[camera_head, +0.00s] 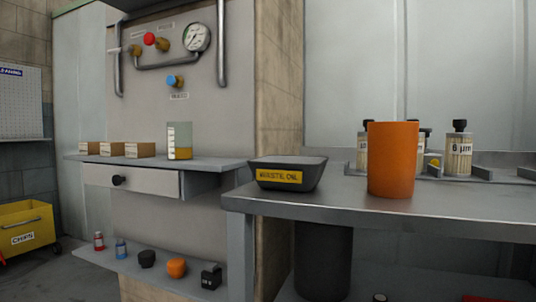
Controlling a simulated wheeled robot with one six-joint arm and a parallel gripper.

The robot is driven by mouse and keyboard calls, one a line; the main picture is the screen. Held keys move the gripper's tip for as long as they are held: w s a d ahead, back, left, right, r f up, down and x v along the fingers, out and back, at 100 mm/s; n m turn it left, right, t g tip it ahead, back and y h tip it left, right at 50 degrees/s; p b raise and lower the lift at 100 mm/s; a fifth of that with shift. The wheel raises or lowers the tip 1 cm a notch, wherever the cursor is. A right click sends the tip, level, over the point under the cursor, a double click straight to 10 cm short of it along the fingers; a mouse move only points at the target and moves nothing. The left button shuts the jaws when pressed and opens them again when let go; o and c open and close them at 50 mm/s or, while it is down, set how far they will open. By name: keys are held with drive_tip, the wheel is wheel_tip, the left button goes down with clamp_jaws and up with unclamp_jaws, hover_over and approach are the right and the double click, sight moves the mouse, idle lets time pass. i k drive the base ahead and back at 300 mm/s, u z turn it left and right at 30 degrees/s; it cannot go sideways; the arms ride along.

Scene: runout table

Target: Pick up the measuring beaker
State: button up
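The measuring beaker (179,136) is clear, with an amber liquid in its lower part. It stands upright near the right end of the grey shelf (215,162) above a drawer, against the panel. Nothing touches it that I can see. My gripper is not in view.
Several small cardboard boxes (139,150) stand left of the beaker. A black waste oil tray (287,173) and an orange cylinder (392,160) stand on the metal table (345,212) at right, nearer me. Pipes and a gauge (197,37) are above the shelf. A yellow cart (26,226) stands far left.

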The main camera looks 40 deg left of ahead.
sight(179, 133)
drive_tip(key=u, duration=1.8)
